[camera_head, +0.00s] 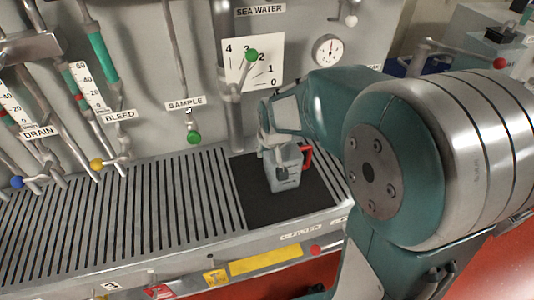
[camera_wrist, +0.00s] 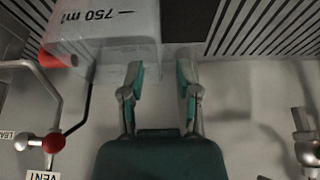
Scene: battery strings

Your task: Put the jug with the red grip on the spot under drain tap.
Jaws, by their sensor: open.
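The jug with the red grip (camera_head: 286,184) stands upright on a black mat at the right end of the slatted drip tray. Its red grip (camera_head: 307,158) faces right in the head view. In the wrist view the pale jug (camera_wrist: 115,28) fills the upper left, with a "750 ml" mark, and the red grip (camera_wrist: 58,60) shows at its left. My gripper (camera_wrist: 160,78) is open and empty, close to the jug; whether it touches cannot be told. The drain tap with the blue knob (camera_head: 17,182) is at the far left, by the DRAIN label (camera_head: 39,133). The tray below it is bare.
The bleed tap with a yellow knob (camera_head: 97,164) and the sample tap with a green knob (camera_head: 194,137) hang over the slatted tray (camera_head: 140,215), which is clear. A vent tap with a red knob (camera_wrist: 54,141) shows in the wrist view. Pipes line the wall behind.

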